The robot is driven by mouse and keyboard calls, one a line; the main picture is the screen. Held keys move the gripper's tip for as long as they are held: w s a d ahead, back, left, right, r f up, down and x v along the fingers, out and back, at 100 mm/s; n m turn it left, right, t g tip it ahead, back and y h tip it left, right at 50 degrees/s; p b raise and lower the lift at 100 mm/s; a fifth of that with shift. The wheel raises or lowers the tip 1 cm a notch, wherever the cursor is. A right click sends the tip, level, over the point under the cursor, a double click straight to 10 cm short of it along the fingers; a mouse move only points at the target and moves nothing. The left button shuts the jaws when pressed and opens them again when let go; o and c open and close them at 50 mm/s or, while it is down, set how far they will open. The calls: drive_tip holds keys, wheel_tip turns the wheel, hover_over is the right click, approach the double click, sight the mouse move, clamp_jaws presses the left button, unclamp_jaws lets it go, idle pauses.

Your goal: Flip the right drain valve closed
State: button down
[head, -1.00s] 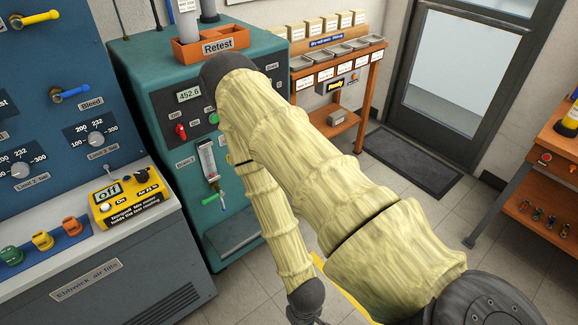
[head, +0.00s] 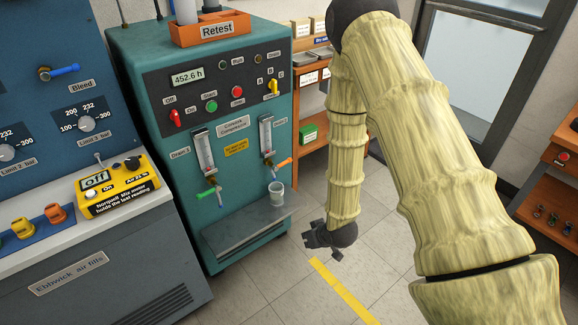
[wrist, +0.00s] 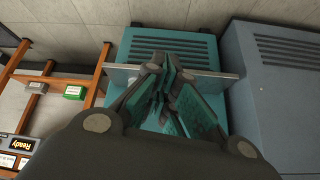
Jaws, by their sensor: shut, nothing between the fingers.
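The right drain valve (head: 281,164) is on the lower right of the teal compressor's front in the head view, below a sight tube. Its orange handle points right and slightly up. The left drain valve (head: 208,194) has a green handle and sits below the other sight tube. My gripper (head: 312,240) hangs low to the right of the compressor, apart from both valves. In the wrist view its fingers (wrist: 170,72) are together and empty, with the teal compressor behind them. Neither valve can be made out in the wrist view.
A clear cup (head: 276,194) stands on the compressor's ledge (head: 240,232) beneath the right valve. A yellow stripe (head: 345,293) marks the floor. An orange rack with a green box (head: 308,134) stands behind. The floor before the compressor is clear.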

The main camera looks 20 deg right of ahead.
drive_tip(key=w+d+r+n+t+y+b, duration=0.1)
drive_tip(key=w+d+r+n+t+b, duration=0.2)
drive_tip(key=w+r, duration=0.75)
drive_tip(key=w+d+r+t+y+b, duration=0.1)
drive_tip(key=w+d+r+t+b, duration=0.15)
drive_tip(key=w+r+b, duration=0.75)
drive_tip(key=p, duration=0.5)
hover_over(286, 163)
drive_tip(key=shift+t, duration=0.25)
drive_tip(key=f, duration=0.7)
drive_tip(key=shift+w+a+f, duration=0.15)
drive_tip(key=shift+w+a, duration=0.05)
wheel_tip(286, 163, down, 2)
drive_tip(key=shift+s+d+f+b, duration=0.1)
drive_tip(key=shift+s+d+b, duration=0.05)
drive_tip(key=shift+b, duration=0.3)
drive_tip(key=shift+s+d+f, duration=0.15)
drive_tip(key=shift+f, duration=0.65)
drive_tip(key=shift+d+f, duration=0.25)
drive_tip(key=shift+f, duration=0.5)
drive_tip(key=shift+s, duration=0.1)
